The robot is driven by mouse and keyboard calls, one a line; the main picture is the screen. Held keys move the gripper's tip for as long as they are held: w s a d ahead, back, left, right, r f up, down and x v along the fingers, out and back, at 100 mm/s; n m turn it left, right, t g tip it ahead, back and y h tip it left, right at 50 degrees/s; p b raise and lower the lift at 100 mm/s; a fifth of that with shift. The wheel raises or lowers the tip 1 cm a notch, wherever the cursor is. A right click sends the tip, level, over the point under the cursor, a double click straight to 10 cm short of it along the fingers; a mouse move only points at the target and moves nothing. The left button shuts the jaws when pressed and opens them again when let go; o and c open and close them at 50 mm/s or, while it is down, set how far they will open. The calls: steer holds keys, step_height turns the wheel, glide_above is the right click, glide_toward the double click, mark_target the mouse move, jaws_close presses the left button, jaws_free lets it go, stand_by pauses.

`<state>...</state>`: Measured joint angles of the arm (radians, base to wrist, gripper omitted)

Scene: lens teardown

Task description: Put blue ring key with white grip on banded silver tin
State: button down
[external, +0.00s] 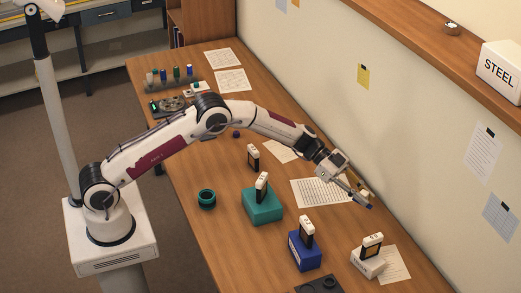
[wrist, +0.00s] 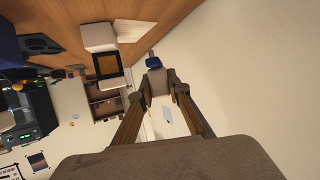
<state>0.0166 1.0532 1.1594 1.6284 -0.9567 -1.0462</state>
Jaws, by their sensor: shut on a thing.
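My gripper (external: 357,193) is above the right side of the desk, near the wall, pointing down and to the right. It is shut on the ring key, whose pale grip (wrist: 158,83) sits between the fingertips in the wrist view. The blue end (wrist: 153,62) of the key sticks out beyond the fingers; its ring shape is hard to make out. A small round silver tin (external: 452,29) stands on the wall shelf at the upper right, far from my gripper. Its bands are too small to tell. The tin is not seen in the wrist view.
Teal (external: 262,208), blue (external: 304,254) and white (external: 367,263) blocks on the desk each carry an upright black-and-white piece. A teal ring (external: 206,199) stands left of them. The shelf (external: 420,45) also holds a white STEEL box (external: 499,72). Wall and shelf edge bound the right side.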

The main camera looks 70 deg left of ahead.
steer(key=shift+a, duration=0.15)
steer(key=w+a+r+n+t+y, duration=0.2)
steer(key=a+r+n, duration=0.1)
steer(key=a, duration=0.8)
steer(key=w+a+r+n+t+y, duration=0.2)
steer(key=a, duration=1)
steer(key=w+a+r+n+t+y, duration=0.2)
steer(key=a+r+n+y, duration=0.1)
steer(key=a, duration=0.8)
steer(key=s+a+n+y, duration=0.3)
steer(key=a+n+y, duration=0.1)
steer(key=a, duration=0.9)
steer(key=s+a+n+y, duration=0.3)
steer(key=a+y, duration=0.1)
steer(key=a, duration=0.8)
steer(key=s+a+f+n+y, duration=0.2)
steer(key=s+a+f, duration=0.2)
steer(key=shift+a+f+y, duration=0.15)
steer(key=shift+a+y, duration=0.15)
steer(key=shift+a, duration=0.05)
steer(key=shift+f, duration=0.1)
steer(key=shift+f, duration=3)
